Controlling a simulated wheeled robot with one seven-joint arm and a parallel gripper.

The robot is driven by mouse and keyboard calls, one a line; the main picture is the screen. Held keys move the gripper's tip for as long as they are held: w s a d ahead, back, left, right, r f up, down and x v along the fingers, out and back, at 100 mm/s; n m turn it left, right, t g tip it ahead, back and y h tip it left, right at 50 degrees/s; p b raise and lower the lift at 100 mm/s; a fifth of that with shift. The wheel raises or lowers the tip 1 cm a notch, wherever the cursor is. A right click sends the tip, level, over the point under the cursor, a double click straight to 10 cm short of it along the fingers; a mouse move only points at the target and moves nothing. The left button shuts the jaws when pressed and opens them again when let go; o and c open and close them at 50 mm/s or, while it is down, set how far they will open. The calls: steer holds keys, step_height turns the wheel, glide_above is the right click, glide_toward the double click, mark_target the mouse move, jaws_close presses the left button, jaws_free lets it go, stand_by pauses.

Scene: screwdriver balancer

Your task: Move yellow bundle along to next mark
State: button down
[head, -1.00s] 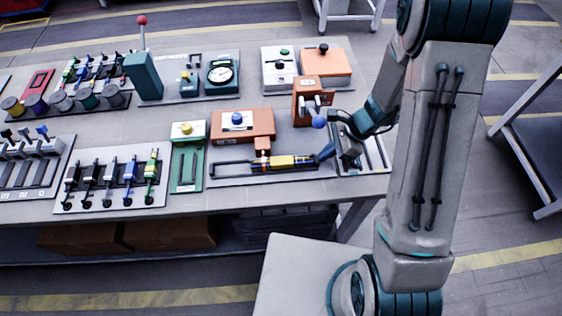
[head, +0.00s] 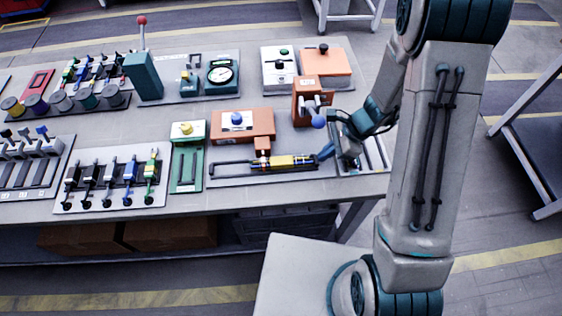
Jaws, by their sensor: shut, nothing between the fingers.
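A yellow and black bundle (head: 292,162) lies lengthwise on a grey base plate (head: 225,180) near the front right of the bench. Dark bars run out from its left end. My gripper (head: 324,153) is at the bundle's right end, coming in from the right, with its blue fingers shut and empty. The fingers are very close to that end; I cannot tell whether they touch it. No marks along the plate can be made out at this size.
An orange block with a blue knob (head: 240,124) stands behind the bundle. An upright orange housing (head: 306,103) with a blue ball (head: 319,122) stands close to my wrist. A green slotted plate (head: 187,165) lies to the left. The bench's front strip is clear.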

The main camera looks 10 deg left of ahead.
steer(key=shift+d, duration=0.15)
stand_by(0.5)
steer(key=shift+d+r, duration=0.2)
steer(key=shift+r, duration=0.1)
step_height(320, 180, up, 6)
steer(key=p, duration=0.5)
steer(key=shift+r, duration=0.25)
steer(key=shift+w, duration=0.1)
steer(key=s+d+r+n+t+h, duration=0.2)
steer(key=s+d+r+n, duration=0.1)
steer(key=r, duration=0.5)
steer(key=s+d+r+n+t+h, duration=0.1)
steer(key=s+d+r+n+h, duration=0.1)
steer(key=s+d+r+n, duration=0.2)
steer(key=s+d+r+n+t+h, duration=0.2)
steer(key=s+d+r+n, duration=0.2)
steer(key=r, duration=0.7)
steer(key=s+n, duration=0.2)
steer(key=n, duration=0.1)
steer(key=shift+r+n+t, duration=0.3)
steer(key=shift+n, duration=0.1)
